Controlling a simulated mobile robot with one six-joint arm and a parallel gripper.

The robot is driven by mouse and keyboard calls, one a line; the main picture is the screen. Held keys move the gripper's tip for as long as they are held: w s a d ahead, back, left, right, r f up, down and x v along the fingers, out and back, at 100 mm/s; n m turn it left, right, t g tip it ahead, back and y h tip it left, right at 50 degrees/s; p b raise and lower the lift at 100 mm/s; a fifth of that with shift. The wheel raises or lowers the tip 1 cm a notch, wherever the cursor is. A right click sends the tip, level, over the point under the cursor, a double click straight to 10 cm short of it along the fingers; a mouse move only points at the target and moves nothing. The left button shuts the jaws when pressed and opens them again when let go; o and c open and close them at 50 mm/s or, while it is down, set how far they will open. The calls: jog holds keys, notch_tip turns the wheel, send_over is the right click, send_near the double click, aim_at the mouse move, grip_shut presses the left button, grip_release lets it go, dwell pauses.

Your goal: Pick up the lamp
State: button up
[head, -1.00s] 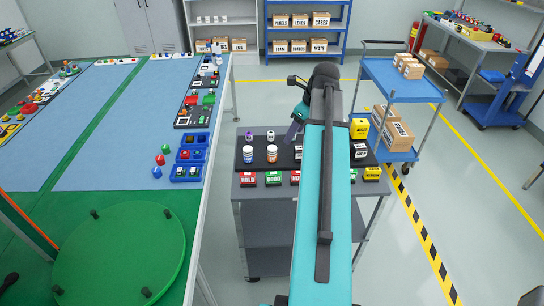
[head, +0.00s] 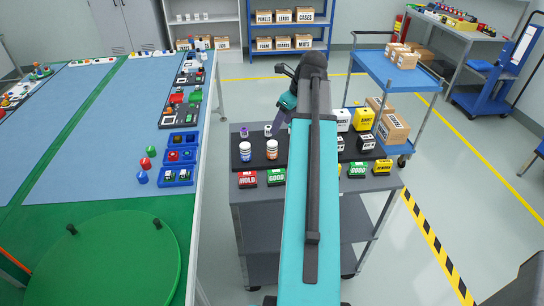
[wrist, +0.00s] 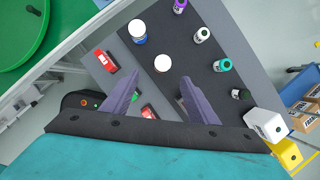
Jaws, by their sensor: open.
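No object is clearly identifiable as the lamp. A small red domed piece (head: 146,163) and a blue one (head: 142,178) at the right edge of the long table look most like indicator lamps. My gripper (wrist: 160,78) is open and empty, its purple fingers spread above the dark cart. In the head view my gripper (head: 281,115) is partly hidden behind my arm. Beneath and beyond the fingers in the wrist view stand a blue-banded bottle (wrist: 138,31) and a white-capped bottle (wrist: 162,63).
The grey cart (head: 262,200) carries a red HOLD block (head: 247,178), green GOOD blocks (head: 276,176), small vials and white and yellow boxes (head: 363,119). A blue tray (head: 181,176) and green turntable (head: 110,265) are on the long table. A blue trolley (head: 400,78) stands right.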

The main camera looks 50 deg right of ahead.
aim_at(273, 143)
jog(key=shift+s+r, duration=0.1)
jog(key=shift+s, duration=0.05)
jog(key=shift+d, duration=0.1)
jog(key=shift+p+x, duration=0.9)
jog(key=shift+x, duration=3.45)
jog(key=shift+d+p+x, duration=0.2)
jog(key=shift+p+x, duration=0.7)
jog(key=shift+x, duration=1.7)
jog(key=c, duration=1.2)
